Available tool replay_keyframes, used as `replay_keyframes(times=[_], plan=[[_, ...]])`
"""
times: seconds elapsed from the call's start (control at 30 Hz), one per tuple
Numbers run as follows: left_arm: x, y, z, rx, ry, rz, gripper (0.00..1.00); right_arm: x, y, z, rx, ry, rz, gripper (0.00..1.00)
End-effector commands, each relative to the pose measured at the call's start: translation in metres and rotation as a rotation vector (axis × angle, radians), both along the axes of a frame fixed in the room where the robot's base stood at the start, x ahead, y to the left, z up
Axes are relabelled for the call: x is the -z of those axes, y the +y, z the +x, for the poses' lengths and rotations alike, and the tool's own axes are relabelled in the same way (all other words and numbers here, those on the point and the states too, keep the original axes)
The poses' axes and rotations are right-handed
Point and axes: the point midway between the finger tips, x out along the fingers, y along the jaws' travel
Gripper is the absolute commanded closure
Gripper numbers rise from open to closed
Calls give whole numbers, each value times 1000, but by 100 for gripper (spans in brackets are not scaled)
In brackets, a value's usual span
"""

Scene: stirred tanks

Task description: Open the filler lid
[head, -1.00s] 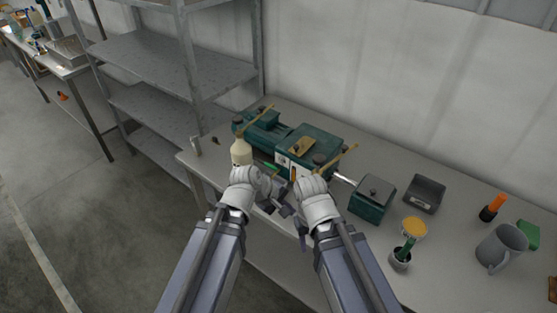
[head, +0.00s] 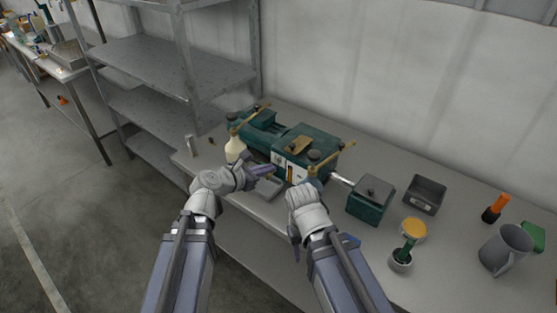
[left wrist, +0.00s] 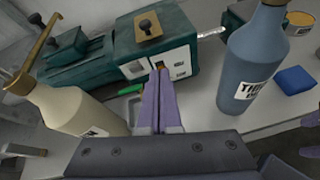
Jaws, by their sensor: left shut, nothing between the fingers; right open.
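A green machine (head: 318,136) stands on the bench against the wall. A brass-coloured plate with a dark knob (head: 299,144), apparently the filler lid, lies flat on its top; it also shows in the left wrist view (left wrist: 147,27). My left gripper (head: 273,169) is shut and empty, just in front of the machine's pale front panel and below the plate. In the left wrist view its fingers (left wrist: 158,72) point at that panel, apart from the plate. My right gripper (head: 295,246) is open, low at the bench's front edge; its fingers are mostly hidden by its hand.
A cream bottle (left wrist: 75,105) stands left of my left gripper and a blue bottle (left wrist: 253,62) right of it. A grey tray (head: 268,190) lies below my left gripper. A green box with a knob (head: 370,201), a dark bin (head: 426,194) and a grey mug (head: 504,249) stand right.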

Motion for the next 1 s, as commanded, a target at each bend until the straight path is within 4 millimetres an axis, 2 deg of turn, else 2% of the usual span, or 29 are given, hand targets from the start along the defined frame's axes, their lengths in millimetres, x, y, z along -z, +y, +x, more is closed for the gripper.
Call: replay_keyframes(times=[0.03,0.13,0.37,0.47,0.8,1.0], plan=[[-1,8,6,-53,16,-67,100,5,0,0,0,0,0,50],[-7,16,12,-116,38,-158,100,7,0,0,0,0,0,50],[-9,18,16,-139,48,-195,100,7,0,0,0,0,0,50],[-5,12,24,-138,47,-194,100,12,0,0,0,0,0,50],[15,-20,69,-136,47,-192,100,32,0,0,0,0,0,50],[22,-33,85,-136,48,-191,100,38,0,0,0,0,0,50]])
